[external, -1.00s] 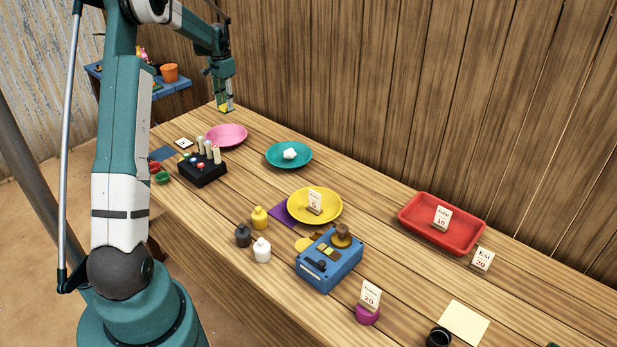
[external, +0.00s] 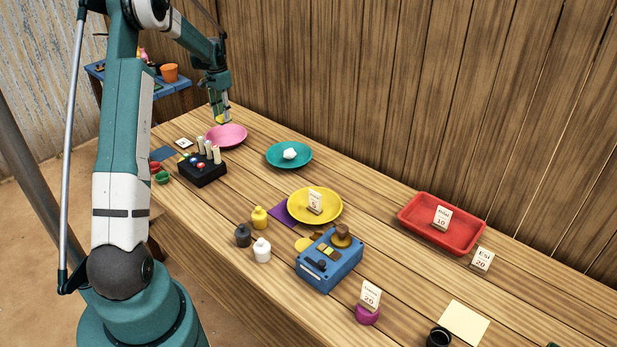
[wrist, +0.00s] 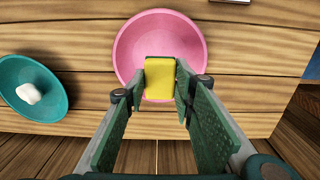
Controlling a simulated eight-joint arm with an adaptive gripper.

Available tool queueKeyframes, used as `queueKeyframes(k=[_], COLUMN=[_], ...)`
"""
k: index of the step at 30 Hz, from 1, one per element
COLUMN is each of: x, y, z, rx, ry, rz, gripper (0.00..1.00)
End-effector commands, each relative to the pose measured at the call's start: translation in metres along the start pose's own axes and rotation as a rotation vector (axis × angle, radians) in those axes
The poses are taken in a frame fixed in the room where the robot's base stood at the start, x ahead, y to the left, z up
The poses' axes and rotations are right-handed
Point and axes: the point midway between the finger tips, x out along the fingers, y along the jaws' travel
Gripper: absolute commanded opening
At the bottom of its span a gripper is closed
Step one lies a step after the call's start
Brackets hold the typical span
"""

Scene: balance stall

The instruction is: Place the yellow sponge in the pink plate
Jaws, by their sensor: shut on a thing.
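The pink plate (external: 232,136) lies at the far left end of the table, and it fills the upper middle of the wrist view (wrist: 186,35). My gripper (external: 220,116) is over the plate's far side in the external view. In the wrist view my gripper (wrist: 158,98) is shut on the yellow sponge (wrist: 160,78), which sits between the two green fingers. The sponge covers part of the plate's near rim in that view. In the external view only a small yellow bit of the sponge (external: 220,119) shows. The height between sponge and plate is hard to tell.
A teal plate (external: 275,157) with a white lump stands beside the pink plate. A black box with upright pegs (external: 203,175) is in front of it. A yellow plate (external: 328,211) and a red tray (external: 420,226) are farther right. The wooden wall runs close behind.

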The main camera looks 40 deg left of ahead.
Motion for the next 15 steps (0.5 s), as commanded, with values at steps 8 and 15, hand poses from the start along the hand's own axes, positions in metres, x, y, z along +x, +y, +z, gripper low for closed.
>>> queueKeyframes(k=[8, 15], x=[0.035, 0.058], y=[0.0, 0.0], z=[0.0, 0.0], rx=[0.0, 0.0], ry=[0.0, 0.0], rz=[0.0, 0.0], gripper=[0.18, 0.18])
